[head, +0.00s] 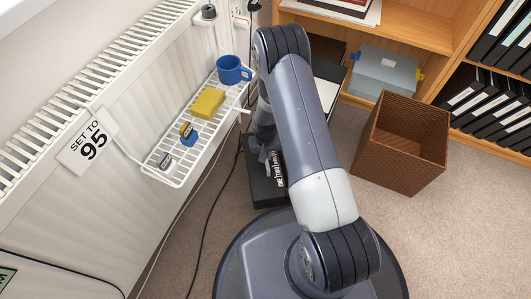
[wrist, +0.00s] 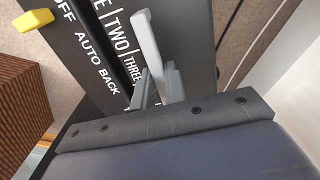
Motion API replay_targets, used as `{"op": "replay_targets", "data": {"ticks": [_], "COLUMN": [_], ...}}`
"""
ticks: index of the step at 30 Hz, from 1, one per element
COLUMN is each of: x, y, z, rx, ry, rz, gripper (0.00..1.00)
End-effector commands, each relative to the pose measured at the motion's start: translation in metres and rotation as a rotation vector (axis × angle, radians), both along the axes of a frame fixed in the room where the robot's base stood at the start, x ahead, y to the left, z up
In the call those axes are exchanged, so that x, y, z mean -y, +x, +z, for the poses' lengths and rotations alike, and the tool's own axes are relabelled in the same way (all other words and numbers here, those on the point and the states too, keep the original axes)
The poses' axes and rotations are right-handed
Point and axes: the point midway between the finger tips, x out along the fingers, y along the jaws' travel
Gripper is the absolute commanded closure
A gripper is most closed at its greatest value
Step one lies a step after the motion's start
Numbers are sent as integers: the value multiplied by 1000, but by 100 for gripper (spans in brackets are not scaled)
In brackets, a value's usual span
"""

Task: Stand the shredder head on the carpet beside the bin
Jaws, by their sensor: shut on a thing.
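The shredder head (head: 263,190) is a black block with white lettering, partly hidden behind my arm in the head view. In the wrist view the shredder head (wrist: 80,30) fills the upper left, with a yellow switch and the words OFF, AUTO and BACK. My gripper (wrist: 160,88) is shut on a pale grey upright piece on it, seemingly a handle. In the head view my gripper (head: 268,152) is mostly hidden by my arm. The brown woven bin (head: 385,160) stands open to the right, apart from the head. I cannot tell whether the head touches the carpet (head: 410,245).
A white wire shelf (head: 172,180) on the radiator holds a blue mug (head: 233,70), a yellow sponge (head: 207,102) and small blocks. A black cable (head: 207,215) runs over the carpet. A wooden bookcase (head: 425,30) stands behind. Carpet at the lower right is clear.

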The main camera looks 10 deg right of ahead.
Motion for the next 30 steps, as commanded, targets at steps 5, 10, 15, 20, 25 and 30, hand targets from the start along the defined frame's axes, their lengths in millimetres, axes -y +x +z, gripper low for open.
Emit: {"op": "replay_targets", "data": {"ticks": [5,10,15,20,25,30], "x": [0,0,0,0,0,0], "y": [1,1,1,0,1,1], "z": [1,1,1,-2,-12,-25], "rx": [2,2,3,2,2,3], "ry": [0,0,0,0,0,0], "rz": [0,0,0,0,0,0], "gripper": [100,100,100,100,100,100]}}
